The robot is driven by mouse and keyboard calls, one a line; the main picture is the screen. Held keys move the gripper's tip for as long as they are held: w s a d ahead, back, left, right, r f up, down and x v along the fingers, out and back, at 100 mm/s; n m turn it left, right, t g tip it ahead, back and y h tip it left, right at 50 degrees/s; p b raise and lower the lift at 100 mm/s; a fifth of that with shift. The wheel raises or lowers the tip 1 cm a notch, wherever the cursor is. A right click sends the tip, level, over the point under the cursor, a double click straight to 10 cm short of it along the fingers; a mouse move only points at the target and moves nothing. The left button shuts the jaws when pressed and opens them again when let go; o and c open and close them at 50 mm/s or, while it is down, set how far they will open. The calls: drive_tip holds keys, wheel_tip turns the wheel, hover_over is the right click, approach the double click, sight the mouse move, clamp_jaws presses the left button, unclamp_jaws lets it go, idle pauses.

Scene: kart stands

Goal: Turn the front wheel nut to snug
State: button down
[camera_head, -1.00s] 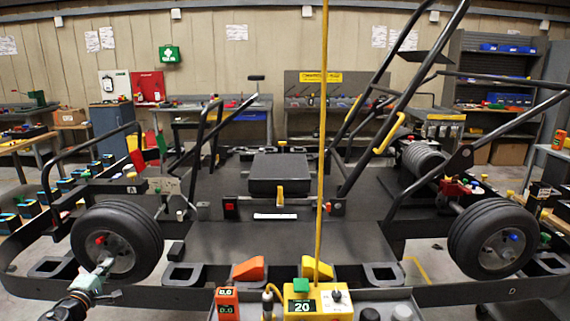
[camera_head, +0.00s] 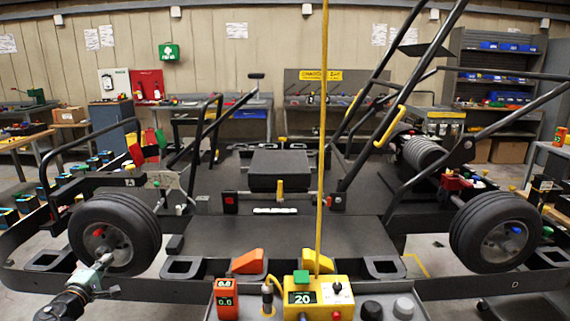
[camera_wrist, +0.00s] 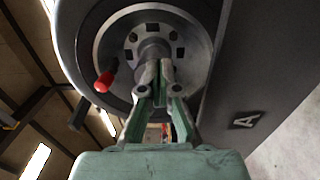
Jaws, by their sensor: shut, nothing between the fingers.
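The left wheel (camera_head: 118,230) of the kart has a black tyre and a grey hub. In the wrist view its hub plate (camera_wrist: 113,45) has several dark square holes around a central grey nut or shaft end (camera_wrist: 152,48). A red-tipped peg (camera_wrist: 104,82) sticks out left of the centre; a small red spot shows on the hub in the head view. My gripper (camera_wrist: 156,72) is shut, its fingertips together right at the central nut. The fingertips cover part of the nut, and I cannot tell whether they touch it. My gripper also shows in the head view (camera_head: 104,260), in front of the wheel.
The right wheel (camera_head: 496,232) stands across the kart. A yellow box (camera_head: 318,297) reading 20 and an orange display box (camera_head: 227,299) sit at the front, beside a yellow pole.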

drive_tip(key=shift+f, duration=0.15)
idle(0.6)
drive_tip(key=shift+b, duration=0.35)
drive_tip(key=s+b, duration=0.2)
drive_tip(key=s, duration=0.4)
drive_tip(key=shift+d+f, duration=0.2)
drive_tip(key=shift+d, duration=0.15)
drive_tip(key=shift+r, duration=0.15)
